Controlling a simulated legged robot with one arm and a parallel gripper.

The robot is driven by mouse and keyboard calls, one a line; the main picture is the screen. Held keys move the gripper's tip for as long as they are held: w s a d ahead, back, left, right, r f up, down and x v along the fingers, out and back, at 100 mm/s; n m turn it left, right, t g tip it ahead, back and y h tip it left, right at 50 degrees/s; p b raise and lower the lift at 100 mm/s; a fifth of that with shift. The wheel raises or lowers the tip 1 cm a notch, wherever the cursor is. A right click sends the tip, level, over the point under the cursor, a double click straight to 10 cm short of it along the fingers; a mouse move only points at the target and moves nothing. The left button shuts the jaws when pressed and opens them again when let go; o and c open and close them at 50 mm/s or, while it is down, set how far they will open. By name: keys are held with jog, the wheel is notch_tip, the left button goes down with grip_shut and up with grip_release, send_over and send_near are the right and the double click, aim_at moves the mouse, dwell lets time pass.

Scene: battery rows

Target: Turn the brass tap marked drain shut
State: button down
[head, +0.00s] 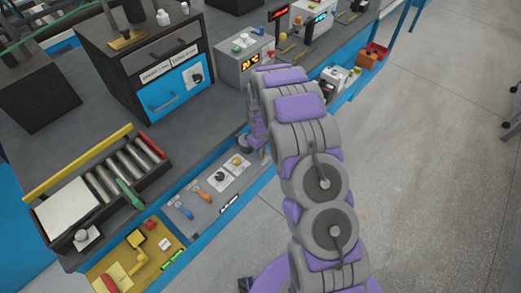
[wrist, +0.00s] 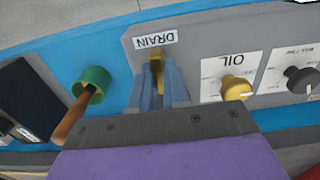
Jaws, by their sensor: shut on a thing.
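The brass tap (wrist: 156,62) shows in the wrist view as a narrow upright handle on a grey panel, beside the upside-down DRAIN label (wrist: 155,39). My gripper (wrist: 160,72) has its blue-grey fingers closed around the tap, one on each side. The fingers and the dark gripper body hide the tap's lower part. In the head view my gripper (head: 257,147) is at the far end of the front panel strip, and the tap is hidden there.
A yellow OIL knob (wrist: 235,88) and a black knob (wrist: 302,80) sit right of the gripper. A green collar with an orange-brown handle (wrist: 86,90) sticks out at left. The head view shows a roller tray (head: 125,172) and a blue-fronted cabinet (head: 175,90) on the bench.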

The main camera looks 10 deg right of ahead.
jog(key=shift+r+m+p, duration=0.1)
jog(key=shift+m+p, duration=0.25)
jog(key=shift+m, duration=0.05)
jog(key=m+p, duration=0.1)
jog(key=m, duration=0.2)
jog(key=shift+p, duration=0.35)
jog(key=m+p, duration=0.1)
jog(key=m, duration=0.4)
jog(key=shift+p, duration=0.4)
jog(key=m, duration=0.5)
jog(key=shift+m, duration=2)
jog(key=c, duration=1.1)
grip_release()
